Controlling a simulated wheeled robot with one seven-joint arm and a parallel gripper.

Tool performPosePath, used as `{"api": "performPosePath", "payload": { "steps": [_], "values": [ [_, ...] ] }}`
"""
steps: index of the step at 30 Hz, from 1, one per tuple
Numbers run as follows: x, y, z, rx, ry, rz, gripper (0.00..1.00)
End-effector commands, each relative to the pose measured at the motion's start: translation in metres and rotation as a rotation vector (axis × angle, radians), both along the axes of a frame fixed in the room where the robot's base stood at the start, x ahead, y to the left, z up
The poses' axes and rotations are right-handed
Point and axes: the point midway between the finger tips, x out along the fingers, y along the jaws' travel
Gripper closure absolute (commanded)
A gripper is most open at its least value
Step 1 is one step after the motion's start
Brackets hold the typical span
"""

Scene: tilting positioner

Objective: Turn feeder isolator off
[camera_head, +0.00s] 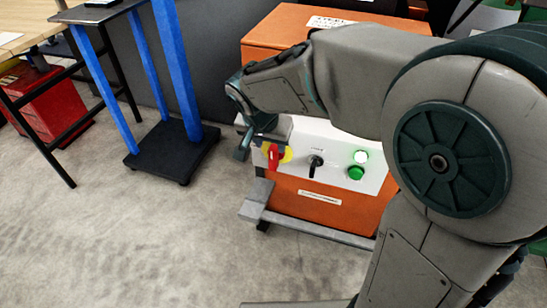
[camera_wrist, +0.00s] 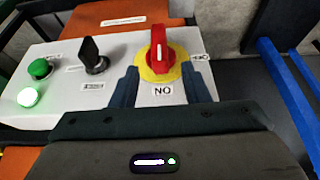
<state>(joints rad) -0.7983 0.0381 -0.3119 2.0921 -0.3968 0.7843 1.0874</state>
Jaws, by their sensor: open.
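The feeder isolator is a red rotary handle (camera_wrist: 158,48) on a yellow round plate (camera_wrist: 147,73), on a light grey panel face (camera_wrist: 60,110). In the wrist view the handle stands vertical, in line with the ON label (camera_wrist: 162,90), which reads upside down. Another small label (camera_wrist: 200,57) sits to its right, too small to read surely. The red handle also shows in the head view (camera_head: 273,156), partly hidden by my gripper (camera_head: 262,143). In the wrist view my gripper (camera_wrist: 161,78) is open, its fingers either side of the yellow plate's lower part; contact cannot be told.
A black selector switch (camera_head: 315,161), a lit white lamp (camera_head: 361,156) and a green button (camera_head: 355,173) sit beside the isolator. The orange cabinet (camera_head: 290,200) has a grey rail in front. A blue-legged stand (camera_head: 180,80) is at left. The floor at front left is clear.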

Motion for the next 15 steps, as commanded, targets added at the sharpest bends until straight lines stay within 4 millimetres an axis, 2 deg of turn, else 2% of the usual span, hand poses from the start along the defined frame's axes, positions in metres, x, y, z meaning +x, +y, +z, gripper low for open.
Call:
{"api": "performPosePath", "payload": {
  "steps": [1,6,10,15],
  "values": [
    [0.004,-0.002,-0.015,-0.002,0.003,-0.001,0.58],
    [0.015,-0.006,-0.043,-0.003,0.002,0.0,0.58],
    [0.021,-0.008,-0.056,-0.002,0.001,-0.001,0.58],
    [0.024,-0.009,-0.062,0.001,-0.001,-0.001,0.58]
  ]
}}
